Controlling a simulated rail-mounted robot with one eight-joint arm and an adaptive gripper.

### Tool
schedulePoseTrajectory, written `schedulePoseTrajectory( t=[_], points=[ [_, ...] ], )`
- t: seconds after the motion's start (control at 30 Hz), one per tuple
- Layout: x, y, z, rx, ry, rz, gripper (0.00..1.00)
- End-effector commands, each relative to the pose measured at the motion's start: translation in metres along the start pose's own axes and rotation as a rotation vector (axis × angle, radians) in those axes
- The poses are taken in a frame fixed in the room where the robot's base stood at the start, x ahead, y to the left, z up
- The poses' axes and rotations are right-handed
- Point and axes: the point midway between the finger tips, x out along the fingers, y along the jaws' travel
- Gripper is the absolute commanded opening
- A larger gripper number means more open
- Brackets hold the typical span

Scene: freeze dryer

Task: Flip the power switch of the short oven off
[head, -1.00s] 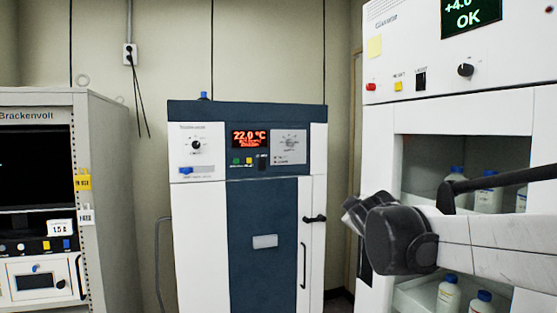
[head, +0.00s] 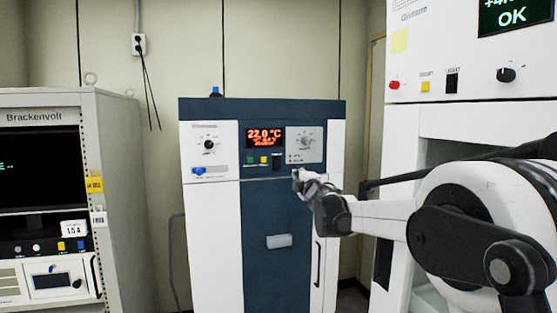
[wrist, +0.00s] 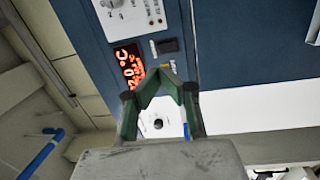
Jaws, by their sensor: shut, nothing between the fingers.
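The short oven (head: 262,105) is the blue and white cabinet in the middle of the head view, with a red display (head: 265,138) reading 22.0 °C. A black rocker switch (head: 277,164) sits on its panel below the display, beside green and yellow buttons. It seems to be the dark rectangle (wrist: 167,45) in the wrist view; its position cannot be read. My gripper (head: 297,175) is shut and empty, just right of and below the switch in the head view. In the wrist view the green fingertips (wrist: 165,75) converge near the panel. Contact with the switch cannot be told.
A white cabinet (head: 425,150) with an open shelf stands close on the right, partly behind my arm. A grey instrument rack (head: 110,120) stands on the left. A door handle (head: 319,263) is low on the oven's right side. A wall outlet (head: 139,44) has hanging cables.

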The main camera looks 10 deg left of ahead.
Motion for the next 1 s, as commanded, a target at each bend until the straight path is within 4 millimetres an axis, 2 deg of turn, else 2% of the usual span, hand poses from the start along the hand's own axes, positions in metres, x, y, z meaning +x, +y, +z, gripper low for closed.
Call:
schedulePoseTrajectory(
  t=[0.03, 0.2, 0.7, 0.87, 1.0],
  points=[
    [0.007, -0.001, -0.005, -0.016, 0.016, 0.005, 0.00],
    [0.017, -0.006, -0.015, -0.053, 0.048, 0.016, 0.00],
    [0.022, -0.007, -0.016, -0.059, 0.053, 0.018, 0.00],
    [0.038, -0.006, -0.017, -0.059, 0.053, 0.018, 0.00],
    [0.057, -0.005, -0.018, -0.058, 0.053, 0.017, 0.00]
  ],
)
